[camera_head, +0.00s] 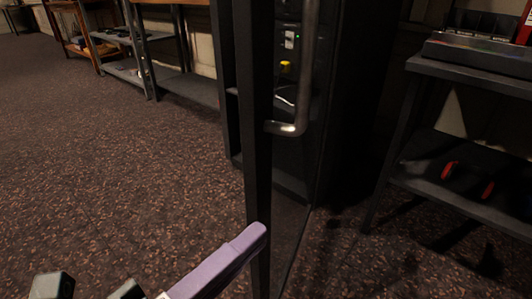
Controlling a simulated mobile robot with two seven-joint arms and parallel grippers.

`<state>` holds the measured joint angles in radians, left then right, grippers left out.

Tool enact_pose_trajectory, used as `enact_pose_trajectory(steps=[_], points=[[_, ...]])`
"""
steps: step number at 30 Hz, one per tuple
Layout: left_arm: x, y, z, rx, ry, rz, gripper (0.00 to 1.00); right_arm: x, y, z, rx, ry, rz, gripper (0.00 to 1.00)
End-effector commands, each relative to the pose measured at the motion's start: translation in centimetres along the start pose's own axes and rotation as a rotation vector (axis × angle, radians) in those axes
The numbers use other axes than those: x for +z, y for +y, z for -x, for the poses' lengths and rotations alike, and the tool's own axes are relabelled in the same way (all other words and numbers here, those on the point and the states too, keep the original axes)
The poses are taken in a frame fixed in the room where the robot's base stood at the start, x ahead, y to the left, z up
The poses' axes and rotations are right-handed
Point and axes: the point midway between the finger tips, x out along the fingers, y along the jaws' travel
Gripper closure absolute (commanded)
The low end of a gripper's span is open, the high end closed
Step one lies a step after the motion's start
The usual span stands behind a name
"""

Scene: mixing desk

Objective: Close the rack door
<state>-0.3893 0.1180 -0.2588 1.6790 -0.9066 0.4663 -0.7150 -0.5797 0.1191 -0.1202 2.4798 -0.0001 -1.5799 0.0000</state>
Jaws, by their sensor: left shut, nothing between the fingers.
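The rack door stands open in the middle of the head view. Its narrow black frame edge (257,180) runs from the top of the picture to the bottom. A metal bar handle (304,75) is on its right side, bending back to the frame at its lower end. The dark rack (231,120) stands behind the door. My left gripper (256,234) is at the bottom middle, purple, shut and empty. Its tip overlaps the lower door edge; I cannot tell whether it touches. My right gripper is not in view.
At the right, a dark shelf table (478,62) holds equipment on top and red-handled items on its lower shelf (470,195). Grey shelving (185,88) stands at the back left. The brown speckled carpet (120,180) is clear at the left.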

Motion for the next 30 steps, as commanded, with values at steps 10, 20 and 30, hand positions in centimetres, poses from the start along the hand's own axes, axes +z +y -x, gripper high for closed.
enact_pose_trajectory(steps=[10, 20, 30], points=[[0.1, 0.0, -7.5, -0.004, -0.002, 0.002, 1.00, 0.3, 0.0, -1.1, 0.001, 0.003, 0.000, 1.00], [3.5, 0.0, -6.6, 0.001, -0.003, 0.002, 1.00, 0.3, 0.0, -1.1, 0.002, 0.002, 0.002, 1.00], [3.9, 0.0, -6.5, 0.000, -0.003, 0.004, 1.00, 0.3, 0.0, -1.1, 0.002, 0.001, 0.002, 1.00]])
